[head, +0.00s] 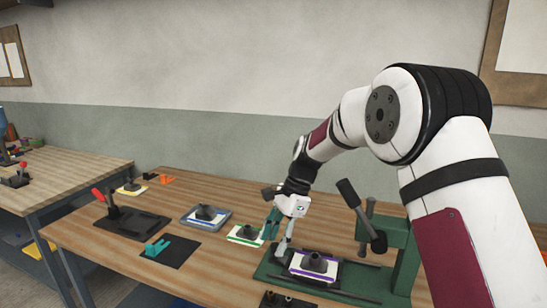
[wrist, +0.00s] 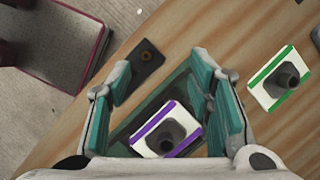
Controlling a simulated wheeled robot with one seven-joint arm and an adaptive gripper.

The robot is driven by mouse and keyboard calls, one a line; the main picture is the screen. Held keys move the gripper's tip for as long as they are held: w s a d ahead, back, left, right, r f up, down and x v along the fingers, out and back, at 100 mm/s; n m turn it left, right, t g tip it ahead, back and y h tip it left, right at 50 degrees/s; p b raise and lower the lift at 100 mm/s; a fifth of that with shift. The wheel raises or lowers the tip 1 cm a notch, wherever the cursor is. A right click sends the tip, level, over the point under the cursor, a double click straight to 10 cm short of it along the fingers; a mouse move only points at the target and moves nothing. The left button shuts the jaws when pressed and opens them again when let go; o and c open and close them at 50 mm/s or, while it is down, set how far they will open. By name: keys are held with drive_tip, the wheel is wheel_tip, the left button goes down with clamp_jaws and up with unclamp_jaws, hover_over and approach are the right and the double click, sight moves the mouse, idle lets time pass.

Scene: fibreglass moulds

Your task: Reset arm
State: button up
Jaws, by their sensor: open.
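My gripper (head: 279,227) is open over the green press base on the wooden table. In the wrist view its teal-padded fingers (wrist: 162,92) are spread wide with nothing held between them. Below them lies a white block with purple edges and a dark grey knob (wrist: 166,131); it also shows in the head view on the press base (head: 313,263). The fingers appear above and apart from it. My arm reaches in from the right.
The green press (head: 399,250) with dark levers stands right of my gripper. A green-edged block (head: 246,234), a grey tray (head: 189,217), a black fixture with a red handle (head: 130,220) and a teal piece on a black plate (head: 168,252) lie left. A second table (head: 60,178) stands further left.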

drive_tip(key=s+d+r+n+t+h, duration=0.1)
drive_tip(key=s+d+r+n+t, duration=0.15)
drive_tip(key=s+d+r, duration=0.4)
drive_tip(key=s+d+r+n+t+h, duration=0.1)
drive_tip(key=s+d+r+n, duration=0.3)
drive_tip(key=s+r, duration=0.5)
drive_tip(key=s+d+n+t+h, duration=0.1)
drive_tip(key=s+d+n, duration=0.2)
drive_tip(key=s, duration=0.6)
drive_tip(key=s+d+n+t+h, duration=0.1)
drive_tip(key=s+d+n+t, duration=0.1)
drive_tip(key=s+d, duration=0.3)
drive_tip(key=shift+s+f+n, duration=0.3)
drive_tip(key=shift+s+n, duration=0.35)
drive_tip(key=shift+s, duration=1.6)
drive_tip(key=shift+t, duration=0.25)
